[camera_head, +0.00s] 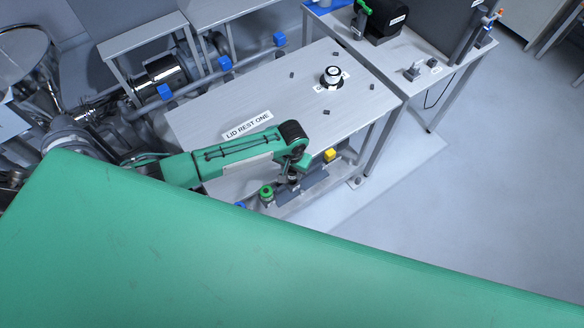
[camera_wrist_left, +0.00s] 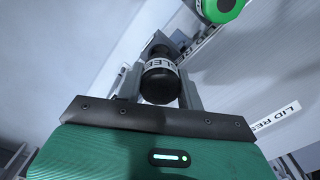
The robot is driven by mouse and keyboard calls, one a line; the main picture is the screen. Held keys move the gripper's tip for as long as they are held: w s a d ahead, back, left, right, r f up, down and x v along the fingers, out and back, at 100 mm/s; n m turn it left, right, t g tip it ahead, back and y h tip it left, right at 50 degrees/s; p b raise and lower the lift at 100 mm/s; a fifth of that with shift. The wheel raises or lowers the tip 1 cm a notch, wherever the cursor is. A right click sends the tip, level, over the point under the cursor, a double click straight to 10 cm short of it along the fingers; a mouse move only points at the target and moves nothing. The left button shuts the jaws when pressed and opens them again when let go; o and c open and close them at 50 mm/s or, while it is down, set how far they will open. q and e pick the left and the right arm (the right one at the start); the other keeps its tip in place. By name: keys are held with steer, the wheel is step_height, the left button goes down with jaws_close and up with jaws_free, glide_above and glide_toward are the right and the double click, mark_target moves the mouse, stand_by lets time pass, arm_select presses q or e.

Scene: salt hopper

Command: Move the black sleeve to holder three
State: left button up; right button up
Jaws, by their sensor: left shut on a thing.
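The black sleeve (camera_wrist_left: 160,86) has a white label band with partly readable letters and sits between the fingers of my left gripper (camera_wrist_left: 161,90). The fingers are shut on it. In the head view my left gripper (camera_head: 292,181) points down at the front edge of the light table, over a low dark rail (camera_head: 314,183). The sleeve is small and mostly hidden by the gripper there. I cannot tell whether it touches the rail. No holder number is readable, so I cannot tell which is holder three. My right gripper is not in view.
A green-topped piece (camera_head: 266,193) stands close left of the gripper; its green ring shows in the wrist view (camera_wrist_left: 222,8). A yellow block (camera_head: 330,155) is to the right. The table (camera_head: 220,105) carries a "LID REST ONE" label and a black-and-white round piece (camera_head: 333,75).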

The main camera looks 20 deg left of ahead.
arm_select(q)
steer(key=shift+f, duration=0.1)
stand_by(0.6)
steer(key=shift+p, duration=0.4)
steer(key=shift+p, duration=0.7)
stand_by(0.7)
steer(key=shift+f+b, duration=0.6)
steer(key=shift+f, duration=0.5)
stand_by(0.3)
steer(key=o, duration=1.3)
steer(key=o, duration=0.4)
steer(key=shift+o, duration=0.2)
steer(key=shift+s, duration=0.1)
